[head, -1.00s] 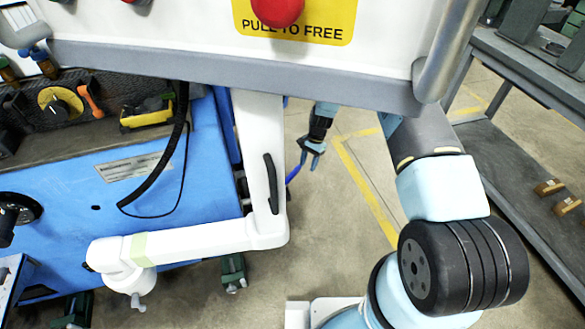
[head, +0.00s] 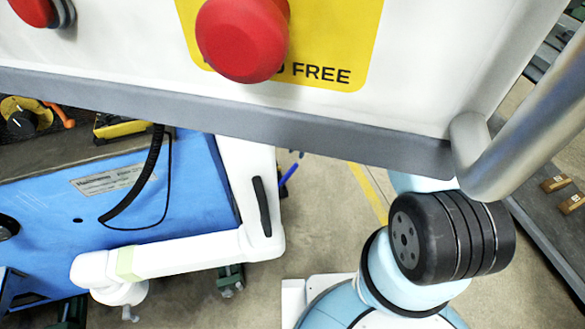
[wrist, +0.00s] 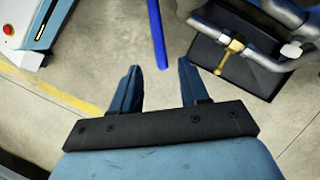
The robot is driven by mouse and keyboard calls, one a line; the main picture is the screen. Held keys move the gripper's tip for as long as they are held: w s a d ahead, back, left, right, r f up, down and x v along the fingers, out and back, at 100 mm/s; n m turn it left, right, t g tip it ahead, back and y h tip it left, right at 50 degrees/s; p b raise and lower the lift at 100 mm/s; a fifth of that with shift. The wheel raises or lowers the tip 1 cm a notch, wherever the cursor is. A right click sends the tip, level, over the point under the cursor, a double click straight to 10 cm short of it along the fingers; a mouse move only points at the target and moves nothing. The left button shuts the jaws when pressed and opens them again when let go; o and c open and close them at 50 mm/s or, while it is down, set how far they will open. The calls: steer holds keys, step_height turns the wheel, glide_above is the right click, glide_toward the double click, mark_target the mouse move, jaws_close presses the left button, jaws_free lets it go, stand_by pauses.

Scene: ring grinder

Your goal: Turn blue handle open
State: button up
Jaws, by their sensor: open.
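A blue bar, which looks like the blue handle (wrist: 158,34), runs down from the top edge of the wrist view. Its lower end stands ahead of the gap between my fingertips and appears apart from them. In the head view a short blue piece (head: 288,175) shows beside the white arm, below the panel. My gripper (wrist: 160,72) is open and empty in the wrist view, its two dark blue fingers spread apart. In the head view the panel hides nearly all of my gripper.
A white panel (head: 130,45) with red buttons fills the top of the head view, with a metal rail (head: 520,110) at right. A blue machine (head: 50,220) stands left. In the wrist view a dark box with a brass fitting (wrist: 228,55) is at upper right.

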mark_target(293, 167)
steer(key=x, duration=1)
steer(key=shift+w, duration=0.1)
jaws_close()
stand_by(0.3)
